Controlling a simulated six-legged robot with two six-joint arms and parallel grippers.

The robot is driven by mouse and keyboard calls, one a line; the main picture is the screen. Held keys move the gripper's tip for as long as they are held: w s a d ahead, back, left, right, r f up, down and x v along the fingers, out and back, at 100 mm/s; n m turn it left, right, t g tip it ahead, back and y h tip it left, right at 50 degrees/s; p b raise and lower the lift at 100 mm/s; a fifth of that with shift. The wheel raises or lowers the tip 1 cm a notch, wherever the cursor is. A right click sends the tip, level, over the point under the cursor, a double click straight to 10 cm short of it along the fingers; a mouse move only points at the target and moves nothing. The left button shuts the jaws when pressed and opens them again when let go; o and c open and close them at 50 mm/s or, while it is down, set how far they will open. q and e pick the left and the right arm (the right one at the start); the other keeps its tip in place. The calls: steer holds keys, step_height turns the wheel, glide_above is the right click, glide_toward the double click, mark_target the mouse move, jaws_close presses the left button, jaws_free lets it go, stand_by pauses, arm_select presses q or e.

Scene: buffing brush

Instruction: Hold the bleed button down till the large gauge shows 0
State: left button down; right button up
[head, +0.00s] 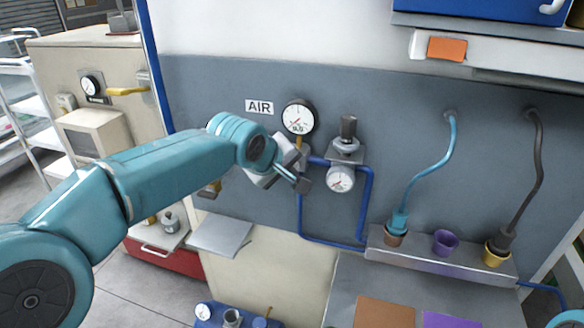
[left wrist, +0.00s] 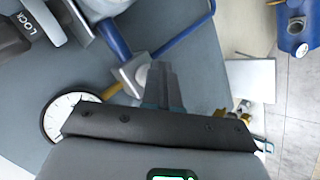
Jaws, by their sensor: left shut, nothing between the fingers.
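The large gauge (head: 299,117) is a round white dial with a black rim, right of the AIR label on the grey wall panel. Its needle is too small to read surely. In the left wrist view the gauge (left wrist: 72,116) is partly covered by my gripper body. My left gripper (head: 303,184) is shut and empty, just below the large gauge. In the left wrist view its fingertips (left wrist: 161,68) are beside a pale round knob (left wrist: 142,77) on a square metal block, possibly the bleed button. I cannot tell whether they touch.
A smaller gauge (head: 340,179) hangs under a regulator with a dark knob (head: 348,127), just right of my gripper. Blue pipes (head: 368,205) run around it. A shelf (head: 465,262) with cups and hoses juts out at right.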

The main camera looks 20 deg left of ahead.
stand_by(0.4)
arm_select(q)
steer(key=shift+s+b, duration=0.8)
steer(key=shift+s, duration=0.15)
steer(key=s+b, duration=0.3)
steer(key=s, duration=0.2)
steer(key=shift+a+b, duration=0.1)
steer(key=shift+b, duration=0.2)
steer(key=shift+f, duration=0.1)
